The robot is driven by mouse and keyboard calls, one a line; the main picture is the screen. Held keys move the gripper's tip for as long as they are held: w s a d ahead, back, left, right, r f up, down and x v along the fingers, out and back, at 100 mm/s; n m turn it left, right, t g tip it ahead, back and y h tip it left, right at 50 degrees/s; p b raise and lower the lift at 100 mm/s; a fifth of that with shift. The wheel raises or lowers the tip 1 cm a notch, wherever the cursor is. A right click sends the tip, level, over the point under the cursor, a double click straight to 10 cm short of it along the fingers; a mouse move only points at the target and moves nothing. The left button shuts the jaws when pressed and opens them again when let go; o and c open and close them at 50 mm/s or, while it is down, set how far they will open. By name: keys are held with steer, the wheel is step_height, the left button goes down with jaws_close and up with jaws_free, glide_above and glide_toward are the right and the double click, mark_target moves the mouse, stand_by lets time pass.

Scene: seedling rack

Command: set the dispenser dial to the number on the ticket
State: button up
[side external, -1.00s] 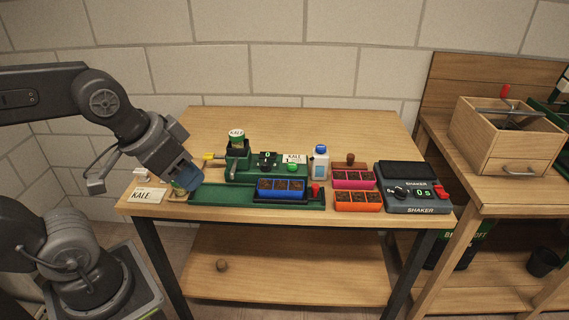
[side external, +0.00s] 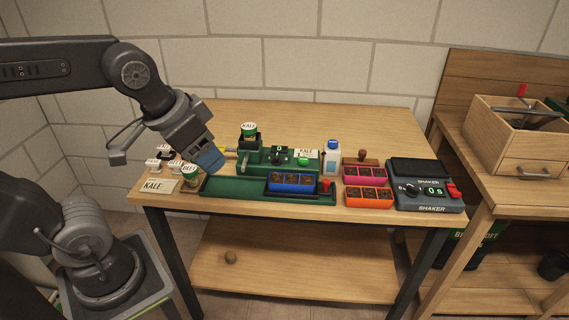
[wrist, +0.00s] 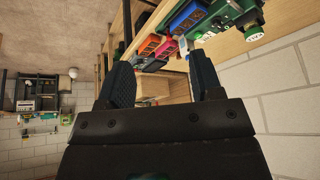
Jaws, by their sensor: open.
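The green dispenser (side external: 254,172) stands on the bench, with a jar labelled KALE (side external: 249,131) upright in its top. Its small black dial (side external: 277,158) has a 0 above it. A white ticket reading KALE (side external: 160,185) lies at the left front of the bench; any number on it is too small to read. A pale card, also reading KALE (side external: 306,154), stands at the dispenser's right end. My gripper (side external: 211,163) is open and empty above the bench, left of the dispenser and apart from the dial. The wrist view shows its two dark fingers spread (wrist: 162,80).
A jar labelled BEET (side external: 189,174) and small white labels (side external: 152,164) stand left of my gripper. A blue cell tray (side external: 293,183) sits on the green track (side external: 235,187). Pink and orange trays (side external: 369,197), a bottle (side external: 332,152) and a shaker (side external: 427,199) stand right.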

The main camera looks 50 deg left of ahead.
steer(key=w+a+r+m+g, duration=0.2)
steer(key=w+r, duration=0.1)
steer(key=w, duration=0.6)
steer(key=m+g+y, duration=0.3)
steer(key=m+g, duration=0.3)
glide_above(277, 156)
steer(key=w+d, duration=0.4)
step_height(277, 156, down, 12)
steer(key=x, duration=1.3)
steer(key=shift+s+a, duration=0.2)
steer(key=shift+s, duration=0.1)
steer(key=c, duration=0.9)
